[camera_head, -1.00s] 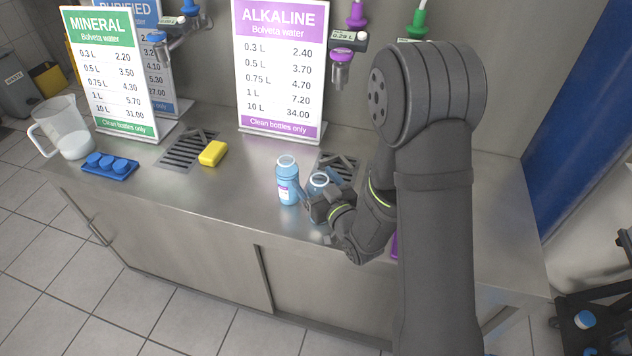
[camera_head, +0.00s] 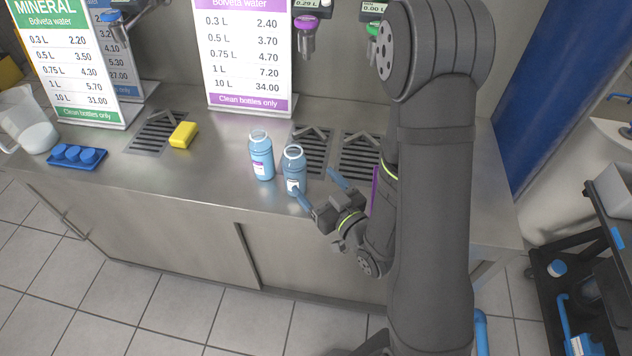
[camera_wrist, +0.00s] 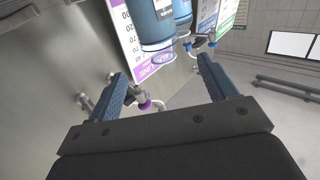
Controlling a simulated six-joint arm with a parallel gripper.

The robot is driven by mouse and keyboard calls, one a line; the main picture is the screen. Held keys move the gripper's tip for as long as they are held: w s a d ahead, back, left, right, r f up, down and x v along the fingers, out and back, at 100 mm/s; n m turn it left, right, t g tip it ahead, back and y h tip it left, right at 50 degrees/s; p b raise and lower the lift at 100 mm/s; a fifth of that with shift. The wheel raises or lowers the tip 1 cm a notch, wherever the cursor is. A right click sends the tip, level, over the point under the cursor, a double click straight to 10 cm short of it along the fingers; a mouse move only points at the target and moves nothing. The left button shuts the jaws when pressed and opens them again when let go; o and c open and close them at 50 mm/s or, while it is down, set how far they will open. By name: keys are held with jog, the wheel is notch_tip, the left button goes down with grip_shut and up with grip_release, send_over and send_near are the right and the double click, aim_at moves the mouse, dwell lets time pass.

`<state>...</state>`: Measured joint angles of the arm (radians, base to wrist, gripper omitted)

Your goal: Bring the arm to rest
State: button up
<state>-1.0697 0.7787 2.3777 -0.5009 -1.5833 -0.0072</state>
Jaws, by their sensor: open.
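My gripper (camera_head: 320,190) is in front of and to the right of two blue bottles on the steel counter (camera_head: 212,178). Its blue fingers are apart with nothing between them. The nearer bottle (camera_head: 294,172) stands upright and open-topped, close to the left fingertip but outside the jaws. The other bottle (camera_head: 261,156), with a white label, stands upright just to its left. In the wrist view the open fingers (camera_wrist: 162,72) point toward the bottles, and the nearer bottle (camera_wrist: 152,22) shows ahead, cut off by the top edge.
A yellow sponge (camera_head: 184,135), a blue tray of caps (camera_head: 78,157) and a clear jug (camera_head: 30,125) stand on the left. Price signs (camera_head: 248,55) and taps (camera_head: 306,40) are behind the bottles. A dark cart (camera_head: 590,290) is at the right. The counter's front strip is mostly clear.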

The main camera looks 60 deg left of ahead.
aim_at(290, 150)
jog(key=a, duration=1.2)
jog(key=shift+r, duration=0.95)
jog(key=shift+f, duration=0.15)
